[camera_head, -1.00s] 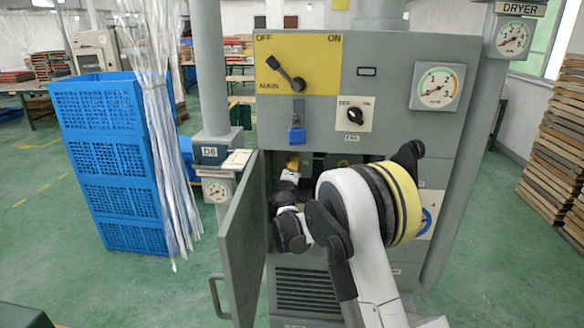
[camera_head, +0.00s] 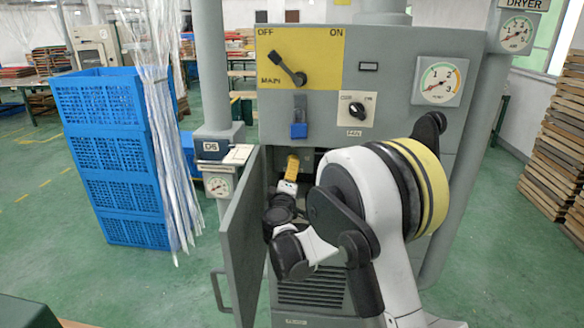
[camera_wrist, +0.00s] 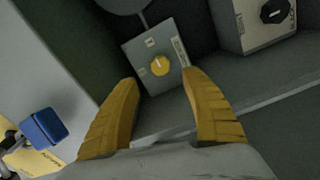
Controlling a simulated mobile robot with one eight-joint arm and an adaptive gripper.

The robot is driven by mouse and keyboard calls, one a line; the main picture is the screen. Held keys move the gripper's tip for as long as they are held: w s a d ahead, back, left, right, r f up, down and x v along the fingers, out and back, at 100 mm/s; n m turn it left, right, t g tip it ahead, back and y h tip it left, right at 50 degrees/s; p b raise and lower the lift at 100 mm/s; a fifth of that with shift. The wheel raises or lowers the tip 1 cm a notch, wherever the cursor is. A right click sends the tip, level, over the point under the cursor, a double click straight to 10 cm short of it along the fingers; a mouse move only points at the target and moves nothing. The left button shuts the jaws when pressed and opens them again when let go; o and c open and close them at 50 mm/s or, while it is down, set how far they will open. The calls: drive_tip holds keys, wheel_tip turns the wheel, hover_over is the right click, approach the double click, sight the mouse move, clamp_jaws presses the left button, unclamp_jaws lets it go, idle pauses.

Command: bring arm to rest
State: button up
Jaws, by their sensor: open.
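My gripper (camera_wrist: 160,79) is open, its two yellow fingers apart with nothing between them. Beyond the fingertips in the wrist view is a small grey box with a yellow round knob (camera_wrist: 160,65). In the head view my gripper (camera_head: 292,168) is at the open front of the grey cabinet (camera_head: 400,120), just right of the open door (camera_head: 240,240). My bent arm stands in front of the cabinet and hides much of its lower opening.
The cabinet door stands open to the left. A blue padlock (camera_head: 299,130) hangs below the main switch (camera_head: 287,70); it also shows in the wrist view (camera_wrist: 43,129). Blue crates (camera_head: 105,150) and plastic strips (camera_head: 168,150) stand left, stacked boards (camera_head: 555,140) right. Green floor is clear between.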

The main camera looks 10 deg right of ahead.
drive_tip(key=shift+v, duration=1.35)
drive_tip(key=shift+d, duration=0.1)
